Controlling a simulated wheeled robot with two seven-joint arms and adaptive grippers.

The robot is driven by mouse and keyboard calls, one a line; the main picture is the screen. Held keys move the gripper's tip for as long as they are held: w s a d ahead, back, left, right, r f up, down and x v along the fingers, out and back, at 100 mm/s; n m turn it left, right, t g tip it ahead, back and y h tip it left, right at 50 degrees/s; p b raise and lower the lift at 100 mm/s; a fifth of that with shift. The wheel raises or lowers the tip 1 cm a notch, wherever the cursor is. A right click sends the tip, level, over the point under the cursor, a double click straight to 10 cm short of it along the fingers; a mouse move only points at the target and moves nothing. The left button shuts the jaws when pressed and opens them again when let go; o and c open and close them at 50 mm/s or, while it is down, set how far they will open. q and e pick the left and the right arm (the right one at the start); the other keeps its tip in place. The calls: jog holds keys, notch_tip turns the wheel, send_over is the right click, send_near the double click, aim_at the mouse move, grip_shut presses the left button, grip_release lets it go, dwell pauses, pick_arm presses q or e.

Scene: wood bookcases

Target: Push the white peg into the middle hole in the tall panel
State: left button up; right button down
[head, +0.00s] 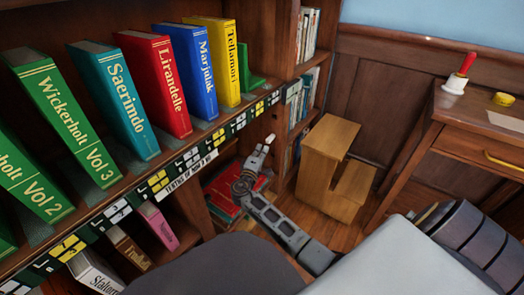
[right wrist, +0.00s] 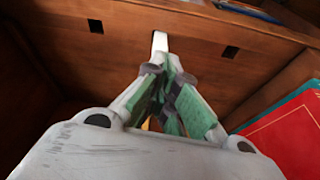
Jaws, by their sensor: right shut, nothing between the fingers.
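The tall panel (right wrist: 198,62) is a brown wooden bookcase upright with a row of small square holes. The white peg (right wrist: 160,42) sticks out of the middle hole in the right wrist view, with a dark empty hole on each side. In the head view the white peg (head: 270,138) shows small at the panel (head: 262,122). My right gripper (right wrist: 170,62) is shut and empty, its fingertips just at the peg's near end. I cannot tell whether they touch it. It also shows in the head view (head: 262,152), low beside the panel. My left gripper is not in view.
Red books (head: 222,192) lie on the low shelf beside my right gripper; a red cover (right wrist: 290,135) shows at right in the wrist view. Upright books (head: 160,85) fill the shelf above. A wooden step stool (head: 325,165) and a desk (head: 470,145) stand to the right.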

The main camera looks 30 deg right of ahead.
jog(key=v, duration=1.2)
jog(key=shift+f, duration=0.1)
dwell(0.7)
